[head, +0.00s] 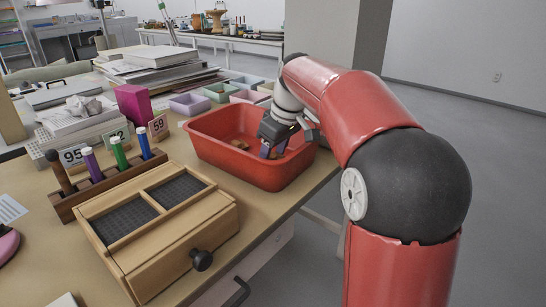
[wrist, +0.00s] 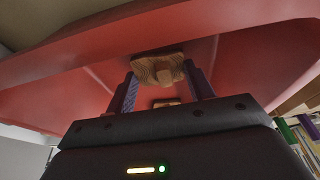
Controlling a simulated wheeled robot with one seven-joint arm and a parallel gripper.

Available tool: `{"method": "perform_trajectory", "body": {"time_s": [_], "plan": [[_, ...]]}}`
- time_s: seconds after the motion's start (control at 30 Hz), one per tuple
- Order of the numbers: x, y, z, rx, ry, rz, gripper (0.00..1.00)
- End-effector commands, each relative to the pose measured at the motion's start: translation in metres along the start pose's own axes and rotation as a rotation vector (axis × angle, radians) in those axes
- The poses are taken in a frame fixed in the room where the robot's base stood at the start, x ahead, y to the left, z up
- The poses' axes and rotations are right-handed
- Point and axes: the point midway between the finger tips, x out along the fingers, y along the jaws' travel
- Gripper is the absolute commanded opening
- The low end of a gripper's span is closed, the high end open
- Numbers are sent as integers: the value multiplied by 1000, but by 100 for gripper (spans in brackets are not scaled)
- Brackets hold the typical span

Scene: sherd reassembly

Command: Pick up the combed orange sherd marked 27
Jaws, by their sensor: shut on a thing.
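My gripper (head: 272,150) reaches down into the red tub (head: 213,151). In the wrist view its two purple-padded fingers (wrist: 161,75) are closed on a brown-orange sherd (wrist: 148,66) with a ridged surface and a paler patch. The number on it is too small to read. A second small brown piece (wrist: 166,102) shows between the fingers, partly hidden by the gripper body. In the head view a brown sherd (head: 238,143) lies on the tub floor left of my gripper.
A wooden box (head: 150,250) with dark compartments and a black knob stands in front of the tub. A rack of colored markers (head: 95,190) and number cards (head: 73,156) stand to the left. Pastel trays (head: 190,104) lie behind. The table edge is close on the right.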

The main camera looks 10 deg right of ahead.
Motion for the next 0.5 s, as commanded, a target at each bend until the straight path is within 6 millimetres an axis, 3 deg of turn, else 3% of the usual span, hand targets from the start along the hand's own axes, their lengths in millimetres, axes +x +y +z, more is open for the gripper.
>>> {"method": "perform_trajectory", "body": {"time_s": [0.5], "plan": [[-133,1,-43,-2,3,2,30]]}}
